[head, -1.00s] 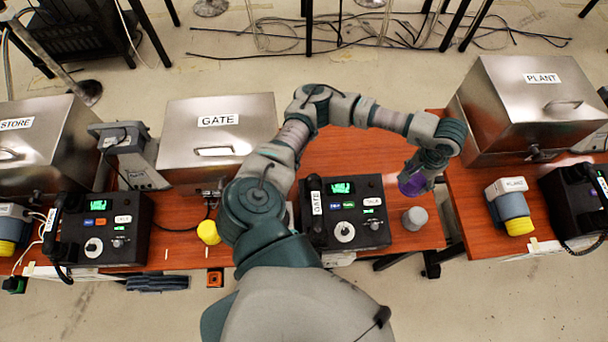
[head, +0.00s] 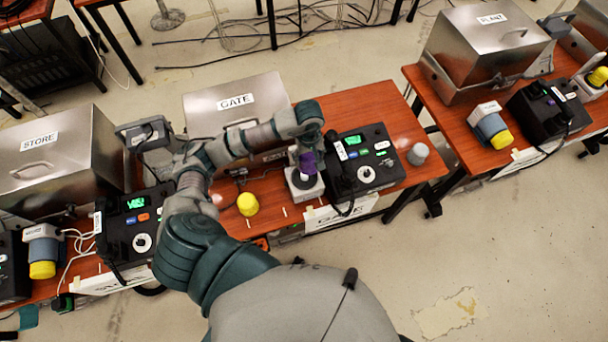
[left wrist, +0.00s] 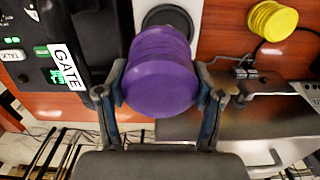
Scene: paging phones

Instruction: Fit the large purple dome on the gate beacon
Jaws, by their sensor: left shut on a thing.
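The large purple dome (head: 308,163) is held by my left gripper (head: 307,148), which is shut on it. In the left wrist view the dome (left wrist: 160,72) sits between the two fingers of the left gripper (left wrist: 160,98). The gate beacon (head: 304,187) is a pale square base with a dark round ring, left of the gate phone. In the head view the dome is over this base. In the left wrist view the beacon's ring (left wrist: 172,15) shows partly behind the dome. I cannot tell whether dome and ring touch. My right gripper is not in view.
The black gate phone (head: 362,160) stands close to the right of the beacon. A yellow dome (head: 247,204) lies to the left, and a grey dome (head: 417,154) stands at the table's right. The metal GATE box (head: 225,112) is behind. The table's front edge is near.

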